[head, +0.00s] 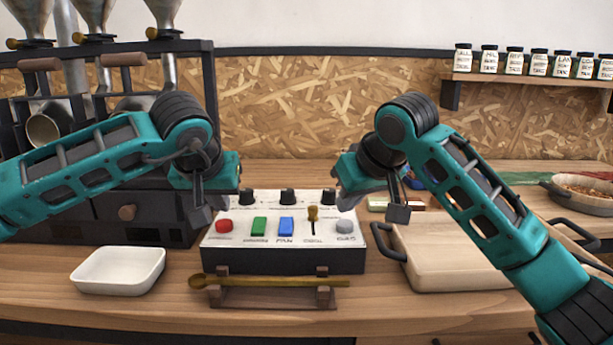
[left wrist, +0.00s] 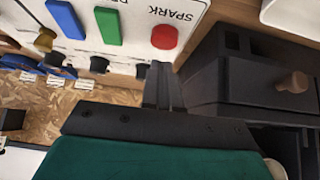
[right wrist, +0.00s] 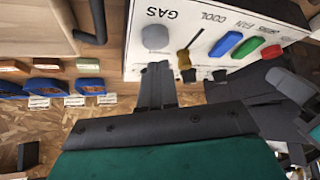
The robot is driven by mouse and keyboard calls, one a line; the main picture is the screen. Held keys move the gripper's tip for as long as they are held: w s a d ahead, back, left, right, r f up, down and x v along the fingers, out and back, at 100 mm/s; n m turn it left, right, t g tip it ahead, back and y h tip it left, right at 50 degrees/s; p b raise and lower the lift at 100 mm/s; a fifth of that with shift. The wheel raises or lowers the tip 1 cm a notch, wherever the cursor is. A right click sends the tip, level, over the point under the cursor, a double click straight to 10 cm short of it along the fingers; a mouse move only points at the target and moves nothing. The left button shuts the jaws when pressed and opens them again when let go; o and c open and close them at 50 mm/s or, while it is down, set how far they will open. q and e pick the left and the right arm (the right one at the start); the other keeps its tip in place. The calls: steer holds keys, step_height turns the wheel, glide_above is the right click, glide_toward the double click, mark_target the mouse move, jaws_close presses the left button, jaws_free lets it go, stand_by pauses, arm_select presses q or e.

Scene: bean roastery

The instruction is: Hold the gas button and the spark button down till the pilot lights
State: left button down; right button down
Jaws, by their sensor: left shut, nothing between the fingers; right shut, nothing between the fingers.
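The control panel (head: 284,234) is a white-topped dark box on the counter. Its red spark button (head: 223,226) is at the left end, and shows beside the word SPARK in the left wrist view (left wrist: 164,37). Its grey gas button (head: 345,226) is at the right end, and shows beside the word GAS in the right wrist view (right wrist: 155,37). My left gripper (head: 201,216) is shut and empty, just left of the red button. My right gripper (head: 398,213) is shut and empty, right of the grey button. Neither visibly touches its button. I see no flame.
Between the two buttons are a green button (head: 259,226), a blue button (head: 286,227) and a brass lever (head: 313,213). A long wooden spoon (head: 262,281) lies on a rest in front. A white dish (head: 118,270) stands left, a wooden tray (head: 455,275) right.

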steer(key=shift+f, duration=0.15)
steer(key=shift+f, duration=1.1)
arm_select(q)
steer(key=shift+f, duration=1.25)
steer(key=shift+r, duration=0.1)
stand_by(0.8)
step_height(320, 180, up, 8)
stand_by(0.6)
